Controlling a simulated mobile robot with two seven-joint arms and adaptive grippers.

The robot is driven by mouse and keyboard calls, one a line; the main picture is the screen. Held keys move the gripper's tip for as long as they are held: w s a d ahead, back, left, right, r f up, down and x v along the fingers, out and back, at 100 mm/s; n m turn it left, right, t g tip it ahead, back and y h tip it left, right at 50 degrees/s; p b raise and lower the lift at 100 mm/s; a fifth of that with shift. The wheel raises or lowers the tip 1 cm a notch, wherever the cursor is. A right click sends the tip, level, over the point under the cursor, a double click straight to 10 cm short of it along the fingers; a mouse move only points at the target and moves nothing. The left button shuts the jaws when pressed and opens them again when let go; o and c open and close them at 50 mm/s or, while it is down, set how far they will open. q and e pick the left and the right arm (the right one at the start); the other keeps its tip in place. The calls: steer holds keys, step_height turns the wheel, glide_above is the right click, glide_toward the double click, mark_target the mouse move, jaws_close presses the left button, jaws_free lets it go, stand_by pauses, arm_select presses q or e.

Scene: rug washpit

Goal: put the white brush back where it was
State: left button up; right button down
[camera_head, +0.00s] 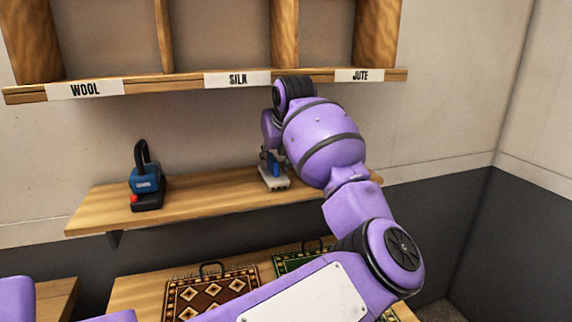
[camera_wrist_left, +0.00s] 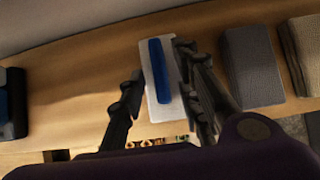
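The white brush (camera_head: 273,181), a pale block with a blue handle on top, is on the wooden shelf, right of its middle. It also shows in the left wrist view (camera_wrist_left: 164,108). My left gripper (camera_head: 271,160) is over it, partly hidden by its own wrist in the head view. In the left wrist view its fingers (camera_wrist_left: 158,72) stand on either side of the brush. My right gripper is not in view.
A blue and black tool with a looped handle (camera_head: 146,183) stands on the shelf's left part. A grey block (camera_wrist_left: 252,66) and a beige one (camera_wrist_left: 306,52) are right of the brush. Cubbies labelled WOOL, SILK and JUTE hang above; patterned rugs (camera_head: 210,292) lie below.

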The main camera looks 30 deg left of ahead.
mark_target(274, 158)
arm_select(q)
steer(key=v, duration=0.4)
steer(key=shift+d+r, duration=0.1)
steer(key=shift+r, duration=0.05)
steer(key=s+d+b, duration=0.1)
steer(key=s+d, duration=0.7)
steer(key=d, duration=0.1)
steer(key=shift+b, duration=0.3)
steer(key=shift+w, duration=0.1)
